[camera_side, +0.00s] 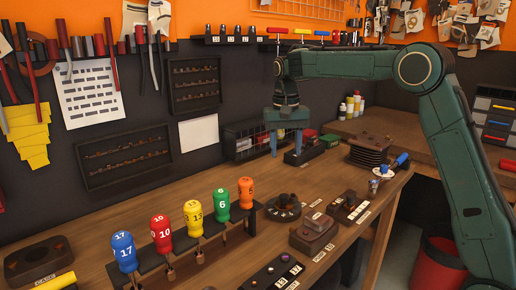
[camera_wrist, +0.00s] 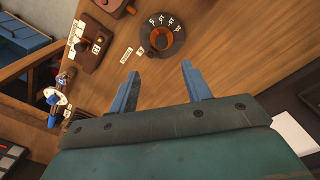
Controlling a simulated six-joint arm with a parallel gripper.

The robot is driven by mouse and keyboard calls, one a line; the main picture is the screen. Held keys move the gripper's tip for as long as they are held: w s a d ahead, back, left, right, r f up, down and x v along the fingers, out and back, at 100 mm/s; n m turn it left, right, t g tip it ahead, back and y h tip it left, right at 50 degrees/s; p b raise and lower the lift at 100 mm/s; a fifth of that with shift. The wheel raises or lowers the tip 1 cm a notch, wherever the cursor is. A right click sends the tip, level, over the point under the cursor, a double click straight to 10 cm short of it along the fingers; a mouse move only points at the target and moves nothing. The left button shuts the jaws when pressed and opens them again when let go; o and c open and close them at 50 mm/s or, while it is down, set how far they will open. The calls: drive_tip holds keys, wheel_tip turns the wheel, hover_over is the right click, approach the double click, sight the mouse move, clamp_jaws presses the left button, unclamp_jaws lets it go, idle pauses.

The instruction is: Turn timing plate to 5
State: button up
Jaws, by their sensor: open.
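A round dark plate (camera_side: 283,208) with a raised middle and small pale number marks lies on the wooden bench, right of the orange-handled tool. I take it to be the timing plate. It also shows in the wrist view (camera_wrist: 165,42), with a brown knob at its centre and pale marks along its upper side. My gripper (camera_side: 286,151) hangs above the bench, behind the plate in the side view. In the wrist view its blue fingers (camera_wrist: 160,70) are apart and empty, with the plate beyond their tips, not touched.
A rack of numbered coloured handles (camera_side: 163,234) stands left of the plate. A brown block (camera_side: 314,232) and a dark tray (camera_side: 348,207) lie to its right. A stack of dark plates (camera_side: 368,153) stands farther back. Bare bench (camera_side: 200,190) lies behind the handles.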

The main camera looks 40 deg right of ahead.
drive_tip(key=s+a+r+n+t, duration=0.2)
drive_tip(key=s, duration=0.9)
drive_tip(key=s+a+r+n+t, duration=0.2)
drive_tip(key=s+a+n, duration=0.1)
drive_tip(key=s, duration=0.9)
drive_tip(key=shift+a+r, duration=0.3)
drive_tip(key=shift+r, duration=0.05)
drive_tip(key=shift+s, duration=0.15)
idle(0.4)
drive_tip(key=s+a+f+n+t, duration=0.1)
drive_tip(key=s+f+n, duration=0.1)
drive_tip(key=s+f, duration=0.3)
drive_tip(key=s, duration=0.3)
drive_tip(key=shift+s+a+n+t, duration=0.2)
drive_tip(key=shift+a+n+t, duration=0.1)
drive_tip(key=shift+a+t, duration=0.1)
